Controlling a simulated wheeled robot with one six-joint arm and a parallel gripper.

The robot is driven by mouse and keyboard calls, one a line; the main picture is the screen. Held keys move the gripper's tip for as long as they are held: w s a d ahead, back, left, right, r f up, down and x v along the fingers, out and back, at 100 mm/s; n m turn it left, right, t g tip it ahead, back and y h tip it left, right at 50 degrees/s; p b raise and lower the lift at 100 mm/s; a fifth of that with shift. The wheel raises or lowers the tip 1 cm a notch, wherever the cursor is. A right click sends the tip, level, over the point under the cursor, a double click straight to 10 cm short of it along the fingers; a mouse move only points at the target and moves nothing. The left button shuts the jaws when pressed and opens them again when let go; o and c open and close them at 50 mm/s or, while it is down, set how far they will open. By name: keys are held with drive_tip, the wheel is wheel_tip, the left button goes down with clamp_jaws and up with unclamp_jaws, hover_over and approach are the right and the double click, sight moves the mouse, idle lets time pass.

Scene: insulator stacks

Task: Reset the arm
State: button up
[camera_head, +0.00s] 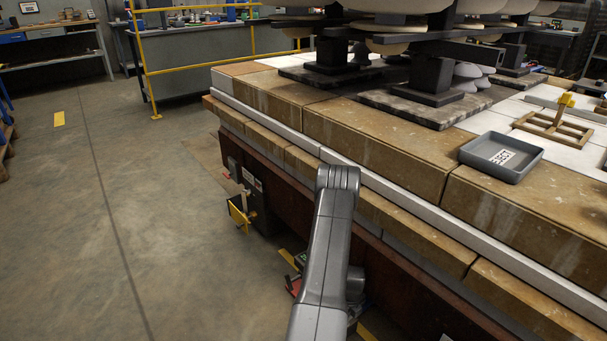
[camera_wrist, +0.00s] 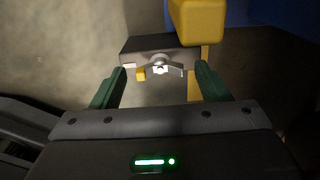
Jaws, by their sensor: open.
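My gripper (camera_wrist: 160,82) shows in the wrist view with its two green fingers spread apart and nothing between them. Beyond the fingertips is a dark box-like part (camera_wrist: 140,46) with a small grey fitting. A yellow block (camera_wrist: 196,20) stands at the upper right of that view, close to the right finger. In the head view my grey arm (camera_head: 326,250) reaches up in front of the platform's side. My gripper is hidden in the head view.
A stone-edged platform (camera_head: 390,140) fills the right, bearing insulator stacks on dark posts (camera_head: 432,75). A grey tray (camera_head: 501,157) and a wooden frame (camera_head: 556,128) lie on it. A dark box with a yellow plate (camera_head: 239,213) is on its side.

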drive_tip(key=shift+r, duration=0.1)
idle(0.3)
wheel_tip(320, 180, up, 14)
drive_tip(key=r+p, duration=0.1)
drive_tip(key=p, duration=0.5)
wheel_tip(320, 180, down, 15)
drive_tip(key=b, duration=0.6)
drive_tip(key=shift+f, duration=0.2)
drive_tip(key=shift+r+n, duration=0.15)
drive_tip(key=shift+n, duration=0.55)
drive_tip(key=n, duration=0.4)
drive_tip(key=n+p, duration=0.1)
drive_tip(key=n, duration=0.4)
drive_tip(key=shift+n, duration=0.3)
